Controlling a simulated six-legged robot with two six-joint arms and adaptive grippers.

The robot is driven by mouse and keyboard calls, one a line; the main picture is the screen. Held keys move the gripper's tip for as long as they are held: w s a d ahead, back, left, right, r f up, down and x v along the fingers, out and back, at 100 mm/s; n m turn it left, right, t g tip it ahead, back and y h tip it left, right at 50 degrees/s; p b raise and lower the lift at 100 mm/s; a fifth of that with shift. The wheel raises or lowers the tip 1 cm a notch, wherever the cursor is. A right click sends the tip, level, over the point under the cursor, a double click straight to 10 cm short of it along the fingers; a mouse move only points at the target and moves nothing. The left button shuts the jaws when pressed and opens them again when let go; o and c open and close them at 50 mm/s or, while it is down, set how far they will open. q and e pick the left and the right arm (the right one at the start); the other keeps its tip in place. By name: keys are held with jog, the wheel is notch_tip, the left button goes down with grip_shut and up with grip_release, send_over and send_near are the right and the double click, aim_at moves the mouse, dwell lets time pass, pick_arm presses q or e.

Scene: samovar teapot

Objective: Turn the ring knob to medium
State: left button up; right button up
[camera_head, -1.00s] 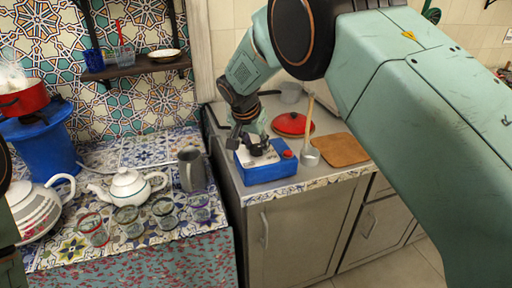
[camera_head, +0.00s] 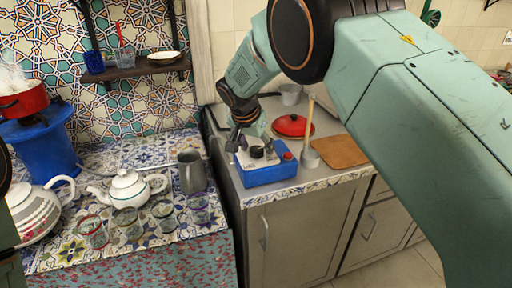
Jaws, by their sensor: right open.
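A blue box (camera_head: 270,174) with a pale top stands on the grey counter at centre. A round black knob (camera_head: 257,152) sits on its top, and a red button (camera_head: 288,156) is at its right. My right gripper (camera_head: 251,155) is open and points down over the box, its fingers apart around or just above the black knob. Contact cannot be told. The knob's setting marks are too small to read. My left gripper is not in view; only a piece of my left arm shows at the left edge.
A grey jug (camera_head: 191,172), a white teapot (camera_head: 127,189) and several glasses stand left. A steaming red pot (camera_head: 24,101) sits on a blue stand (camera_head: 42,150).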

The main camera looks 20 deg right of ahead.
jog(key=v, duration=1.2)
